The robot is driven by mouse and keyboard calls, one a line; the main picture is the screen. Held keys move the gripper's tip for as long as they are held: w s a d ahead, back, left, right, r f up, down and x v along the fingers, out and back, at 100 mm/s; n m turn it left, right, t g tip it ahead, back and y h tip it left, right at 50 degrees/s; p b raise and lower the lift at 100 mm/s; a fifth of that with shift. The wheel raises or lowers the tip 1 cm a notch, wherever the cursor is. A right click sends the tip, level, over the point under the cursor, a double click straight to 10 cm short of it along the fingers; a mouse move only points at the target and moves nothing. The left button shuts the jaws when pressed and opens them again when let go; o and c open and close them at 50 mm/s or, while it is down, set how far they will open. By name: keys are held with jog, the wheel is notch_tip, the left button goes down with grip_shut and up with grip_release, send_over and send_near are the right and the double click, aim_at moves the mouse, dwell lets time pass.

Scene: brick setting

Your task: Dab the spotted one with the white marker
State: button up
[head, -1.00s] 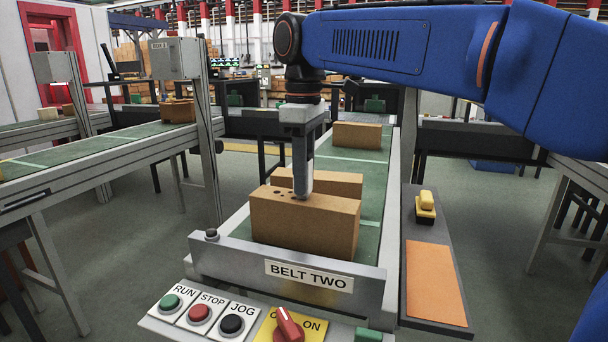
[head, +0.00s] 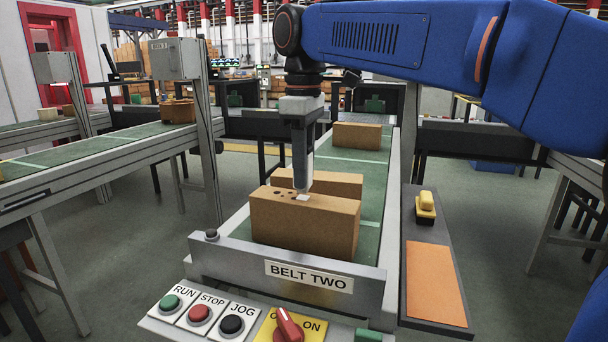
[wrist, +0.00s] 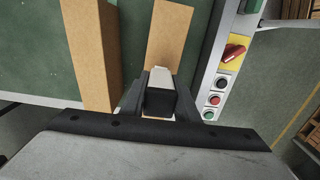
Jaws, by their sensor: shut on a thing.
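The spotted brick (head: 305,225) lies at the near end of the belt, with dark spots on its top left. The marker's lower end appears slightly clear of the brick. In the wrist view the brick (wrist: 170,35) extends beyond the marker, and its spots are hidden.
A plain brick (head: 345,184) lies right behind the spotted one, and another (head: 357,136) sits farther along the green belt. A panel with buttons and a red switch (head: 288,324) is in front. A side shelf with an orange pad (head: 434,282) and yellow-topped item (head: 426,203) is at right.

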jog(key=shift+r, duration=2.75)
